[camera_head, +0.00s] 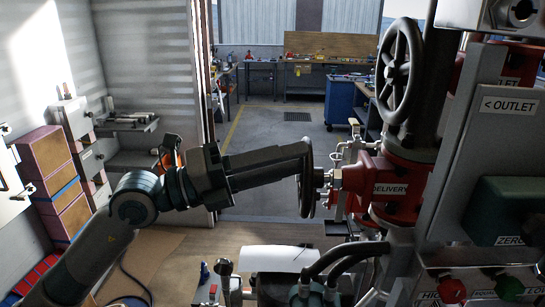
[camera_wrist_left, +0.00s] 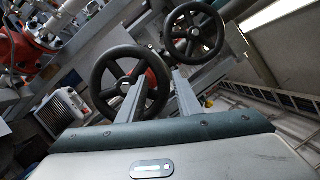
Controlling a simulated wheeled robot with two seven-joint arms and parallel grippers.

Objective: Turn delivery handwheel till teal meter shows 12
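The delivery handwheel (camera_head: 307,190) is black and shows nearly edge-on in the head view, left of the red valve body (camera_head: 395,190) labelled DELIVERY. My left gripper (camera_head: 298,162) reaches it from the left. In the left wrist view, the two fingers of the left gripper (camera_wrist_left: 158,76) are apart, with the right part of the rim of the delivery handwheel (camera_wrist_left: 104,97) between them. Whether they touch it I cannot tell. A teal housing (camera_head: 497,210) marked ZERO stands at the right; no meter face or reading is visible. My right gripper is not in view.
A second black handwheel (camera_head: 400,72) stands above the red valve. A grey panel (camera_head: 505,135) labelled OUTLET fills the right side, with a red button (camera_head: 451,290) and a green button (camera_head: 508,286) below. Cardboard boxes (camera_head: 50,165) stand at left. The floor behind is clear.

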